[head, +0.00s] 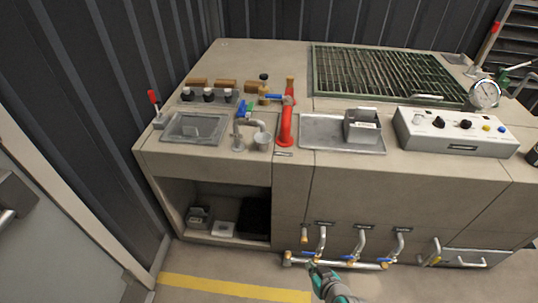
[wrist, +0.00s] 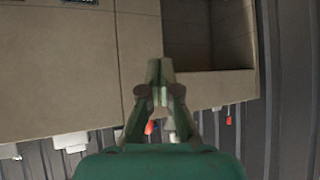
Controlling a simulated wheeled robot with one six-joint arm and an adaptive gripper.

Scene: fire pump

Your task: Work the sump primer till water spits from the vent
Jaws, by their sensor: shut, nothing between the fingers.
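No part is clearly labelled as the sump primer at this size. A red-gripped lever (head: 154,101) stands at the bench's left front corner, and another red-gripped lever (head: 494,29) stands at the far right. A grey bent spout (head: 248,122) hangs over a small cup (head: 262,139) beside a red pipe (head: 287,122). I cannot tell which outlet is the vent, and I see no water. My green gripper (head: 314,267) is low in front of the bench, by the lower pipes; its fingers (wrist: 160,65) are closed and empty in the wrist view.
The bench (head: 400,195) has an open cupboard at left. Blue-handled valves sit on a low pipe (head: 340,262) at the front. A green grating (head: 385,75), a gauge (head: 484,94) and a control box (head: 455,132) are on top. Floor in front is clear, with a yellow stripe (head: 235,287).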

